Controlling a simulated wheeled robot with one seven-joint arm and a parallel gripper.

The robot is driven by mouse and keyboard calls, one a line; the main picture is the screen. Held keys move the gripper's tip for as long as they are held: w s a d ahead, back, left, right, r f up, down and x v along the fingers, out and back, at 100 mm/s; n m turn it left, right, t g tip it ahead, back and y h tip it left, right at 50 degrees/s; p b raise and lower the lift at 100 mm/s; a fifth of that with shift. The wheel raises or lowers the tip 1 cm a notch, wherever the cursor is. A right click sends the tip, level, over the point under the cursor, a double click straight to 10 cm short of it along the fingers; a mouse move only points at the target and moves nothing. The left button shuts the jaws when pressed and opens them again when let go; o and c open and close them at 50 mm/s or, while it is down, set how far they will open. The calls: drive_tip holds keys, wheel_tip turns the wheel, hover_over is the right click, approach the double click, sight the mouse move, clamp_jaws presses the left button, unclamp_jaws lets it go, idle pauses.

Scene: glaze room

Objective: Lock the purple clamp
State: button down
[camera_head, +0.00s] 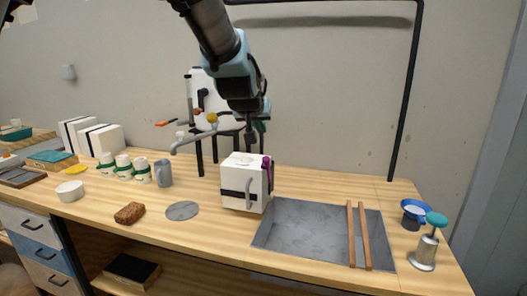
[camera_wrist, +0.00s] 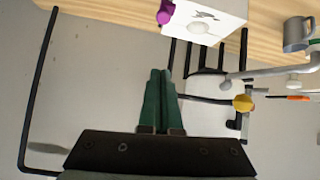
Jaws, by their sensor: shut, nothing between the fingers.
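The purple clamp (camera_head: 267,166) sits on the upper right edge of a white block-shaped mould (camera_head: 238,182) with a black band. The mould stands on the wooden counter just left of the sink. In the wrist view the clamp (camera_wrist: 166,12) is a rounded purple piece at the mould's corner, cut by the top edge. I cannot tell whether it is locked. My gripper (camera_head: 250,139) is above and behind the mould, apart from the clamp. Its green fingers (camera_wrist: 159,73) are together and empty in the wrist view.
A sink (camera_head: 310,230) with two wooden slats (camera_head: 358,235) lies to the right. A faucet (camera_head: 190,140) with a yellow knob stands behind the mould. A grey mug (camera_head: 163,173), sponge (camera_head: 130,213) and grey disc (camera_head: 182,210) are left. A black frame rises behind.

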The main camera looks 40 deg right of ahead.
sight(265, 159)
drive_tip(key=shift+w+d+f, duration=0.1)
drive_tip(key=p+x, duration=0.2)
drive_tip(key=x, duration=0.8)
drive_tip(key=shift+s+a+f+p, duration=0.25)
drive_tip(key=shift+s+a, duration=0.15)
drive_tip(key=shift+a, duration=0.05)
drive_tip(key=shift+s+a+f+p, duration=0.2)
drive_tip(key=shift+s+a+f, duration=0.05)
drive_tip(key=shift+s+a, duration=0.25)
drive_tip(key=shift+s+a+f, duration=0.1)
drive_tip(key=shift+a+f, duration=0.05)
drive_tip(key=shift+f, duration=0.1)
drive_tip(key=shift+s+a+f, duration=0.25)
drive_tip(key=shift+f, duration=0.15)
drive_tip(key=shift+s+a+f+b, duration=0.1)
drive_tip(key=shift+a+f+b, duration=0.05)
drive_tip(key=shift+b, duration=0.75)
